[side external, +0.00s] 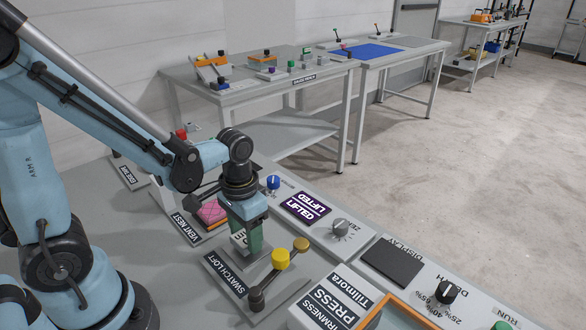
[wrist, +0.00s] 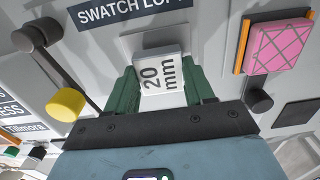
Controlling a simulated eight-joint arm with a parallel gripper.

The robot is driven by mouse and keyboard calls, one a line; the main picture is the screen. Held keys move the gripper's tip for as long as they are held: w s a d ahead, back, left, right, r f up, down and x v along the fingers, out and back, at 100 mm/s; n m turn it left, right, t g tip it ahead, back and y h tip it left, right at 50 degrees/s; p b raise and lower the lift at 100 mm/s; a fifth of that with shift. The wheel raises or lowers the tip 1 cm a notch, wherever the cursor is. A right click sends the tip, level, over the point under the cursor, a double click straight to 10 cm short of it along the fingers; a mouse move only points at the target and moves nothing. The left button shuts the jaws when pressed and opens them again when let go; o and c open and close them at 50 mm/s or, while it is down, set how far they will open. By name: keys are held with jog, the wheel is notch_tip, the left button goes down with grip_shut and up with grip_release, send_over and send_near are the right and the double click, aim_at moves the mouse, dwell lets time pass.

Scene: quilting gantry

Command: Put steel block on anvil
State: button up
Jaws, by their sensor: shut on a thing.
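The steel block (wrist: 160,75) is a pale block marked "20 mm". It sits between the green fingers of my gripper (wrist: 163,90), which is shut on it. In the side view my gripper (side external: 246,250) points down over the SWATCH LOFT station, and part of the block (side external: 238,238) shows beside a finger. A pale square pad (wrist: 170,35), which looks like the anvil, lies under the block in the wrist view. The fingers hide most of it in the side view. I cannot tell whether the block touches it.
A yellow knob (side external: 280,258) on a dark lever stands close to the right of my gripper. A pink quilted swatch (side external: 211,212) lies in the neighbouring nest. A purple screen (side external: 305,206) reads "LIFTED". A blue knob (side external: 273,182) and a grey dial (side external: 341,228) stand nearby.

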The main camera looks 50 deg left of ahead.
jog(key=shift+f, duration=0.45)
jog(key=shift+f, duration=0.1)
jog(key=o, duration=1.3)
jog(key=shift+o, duration=0.2)
notch_tip(320, 180, up, 12)
jog(key=w+t, duration=0.1)
jog(key=t, duration=0.6)
jog(key=shift+a+r, duration=0.2)
jog(key=shift+a, duration=0.05)
